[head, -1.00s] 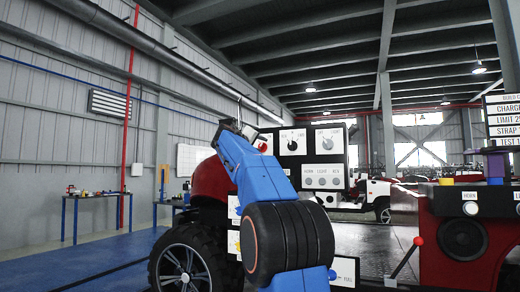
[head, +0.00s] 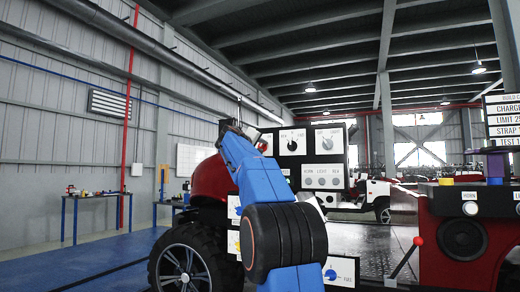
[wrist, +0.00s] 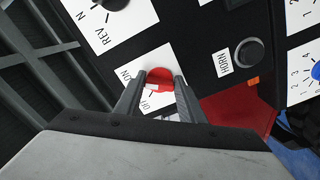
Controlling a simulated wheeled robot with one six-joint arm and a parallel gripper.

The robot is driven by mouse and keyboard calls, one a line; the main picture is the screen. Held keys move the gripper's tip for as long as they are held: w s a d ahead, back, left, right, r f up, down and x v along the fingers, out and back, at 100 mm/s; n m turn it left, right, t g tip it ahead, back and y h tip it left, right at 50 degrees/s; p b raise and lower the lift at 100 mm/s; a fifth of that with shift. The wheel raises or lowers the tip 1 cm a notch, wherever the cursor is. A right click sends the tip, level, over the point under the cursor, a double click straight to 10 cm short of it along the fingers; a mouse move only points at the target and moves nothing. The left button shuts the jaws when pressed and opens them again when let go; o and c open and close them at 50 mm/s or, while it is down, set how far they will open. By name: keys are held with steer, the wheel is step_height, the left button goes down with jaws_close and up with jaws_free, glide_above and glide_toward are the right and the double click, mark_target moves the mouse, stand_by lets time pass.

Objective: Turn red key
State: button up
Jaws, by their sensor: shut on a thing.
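The red key (wrist: 159,76) sits on a white plate (wrist: 146,62) marked ON and OFF in the wrist view. My gripper (wrist: 160,86) is shut on the key, with one finger on each side of it. The fingers hide the key's sides and part of the plate. In the head view the red key (head: 263,146) shows small at the left edge of the black control panel (head: 333,140), and my gripper is mostly hidden behind my blue arm.
A HORN button (wrist: 246,53) is right of the key in the wrist view, and a REV/N dial (wrist: 112,3) is above left. A blue FUEL knob (head: 331,274) is low in the head view. A red-tipped lever (head: 418,241) stands at the right.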

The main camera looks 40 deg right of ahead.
steer(key=shift+n, duration=0.3)
steer(key=n, duration=0.6)
steer(key=shift+r, duration=0.1)
steer(key=n, duration=0.7)
steer(key=shift+r, duration=0.1)
stand_by(0.5)
steer(key=o, duration=1)
steer(key=shift+o, duration=0.2)
steer(key=v, duration=1.7)
steer(key=shift+a, duration=0.25)
steer(key=shift+s, duration=0.1)
